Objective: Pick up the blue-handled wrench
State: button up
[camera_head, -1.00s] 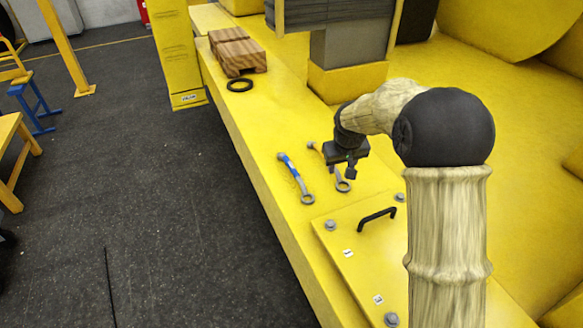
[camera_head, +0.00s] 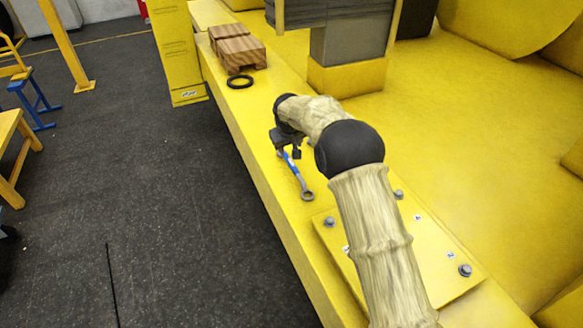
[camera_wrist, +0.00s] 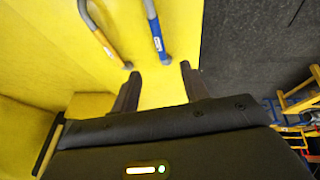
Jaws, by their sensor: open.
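The blue-handled wrench (camera_head: 295,174) lies flat on the yellow ledge, its ring end towards the front; its far end is partly covered by my gripper (camera_head: 286,147) in the head view. In the wrist view the blue-handled wrench (camera_wrist: 155,31) points towards the gap between the fingers of my gripper (camera_wrist: 160,76), with its near end just ahead of the fingertips. The gripper is open with nothing between the fingers. I cannot tell its exact height above the ledge.
A second wrench (camera_wrist: 104,40) with a yellowish handle lies left of the blue one in the wrist view; my arm hides it in the head view. A black ring (camera_head: 240,82) and wooden blocks (camera_head: 238,48) sit farther back. A bolted plate (camera_head: 440,268) is at the front.

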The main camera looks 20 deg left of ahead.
jog(key=b, duration=0.2)
send_over(292, 165)
jog(key=s, duration=0.2)
notch_tip(292, 165, down, 10)
jog(key=shift+s+d+f, duration=0.1)
jog(key=shift+s, duration=0.05)
jog(key=shift+d+b+x, duration=0.15)
jog(key=shift+b+x, duration=0.3)
jog(key=shift+x, duration=0.8)
jog(key=shift+d+b+x, duration=0.1)
jog(key=shift+b+x, duration=0.35)
jog(key=shift+x, duration=0.85)
grip_shut()
